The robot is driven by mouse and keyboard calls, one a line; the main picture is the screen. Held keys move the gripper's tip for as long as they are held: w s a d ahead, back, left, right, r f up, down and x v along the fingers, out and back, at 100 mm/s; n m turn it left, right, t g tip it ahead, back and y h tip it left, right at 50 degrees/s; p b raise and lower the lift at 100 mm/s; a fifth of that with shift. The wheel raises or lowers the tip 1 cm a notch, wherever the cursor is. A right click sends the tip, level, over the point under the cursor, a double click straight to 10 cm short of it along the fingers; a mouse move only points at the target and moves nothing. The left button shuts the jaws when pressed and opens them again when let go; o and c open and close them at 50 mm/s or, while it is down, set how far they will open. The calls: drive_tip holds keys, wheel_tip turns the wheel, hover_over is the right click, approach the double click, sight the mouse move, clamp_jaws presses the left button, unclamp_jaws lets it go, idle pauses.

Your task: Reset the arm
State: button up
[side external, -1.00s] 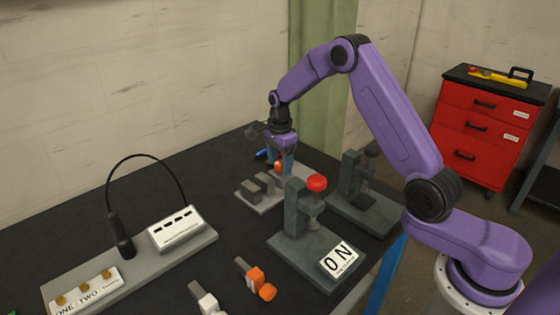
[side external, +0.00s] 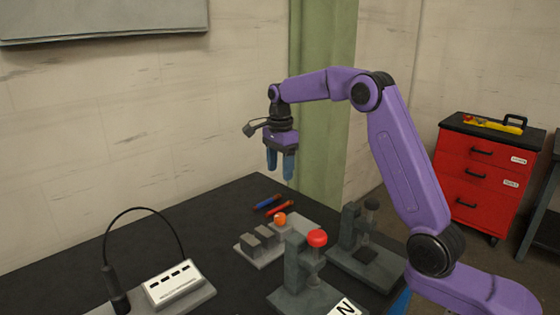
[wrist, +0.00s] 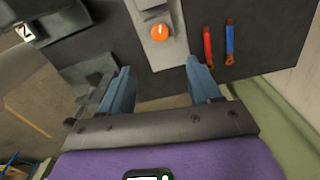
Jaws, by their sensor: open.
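My gripper (side external: 281,172) is purple with blue fingers. It is raised well above the back of the dark table in the side view, pointing down. Its fingers are apart with nothing between them, and they also show apart in the wrist view (wrist: 158,85). In the wrist view the orange knob (wrist: 159,32) lies just beyond the fingertips, on a light grey plate.
A red-topped press (side external: 317,238) and a second dark press (side external: 352,230) stand at the right. Blue (side external: 266,202) and red (side external: 280,208) tools lie behind the fixture. A grey board with a white socket box (side external: 174,285) and a cabled black plug (side external: 116,290) is at front left.

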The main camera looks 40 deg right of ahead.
drive_tip(key=shift+r, duration=0.9)
drive_tip(key=s+a+n+y, duration=0.2)
drive_tip(key=s+a+n, duration=1.55)
drive_tip(key=a, duration=0.35)
drive_tip(key=s+d+f+n, duration=0.2)
drive_tip(key=s+d+n, duration=0.2)
drive_tip(key=s, duration=0.3)
drive_tip(key=s+d+f+n+h, duration=0.1)
drive_tip(key=s+d+n, duration=0.3)
drive_tip(key=s, duration=0.4)
drive_tip(key=s+d+f+n, duration=0.2)
drive_tip(key=s+d+n, duration=0.2)
drive_tip(key=s+n, duration=0.2)
drive_tip(key=shift+s+f+h, duration=0.3)
drive_tip(key=shift+s, duration=0.8)
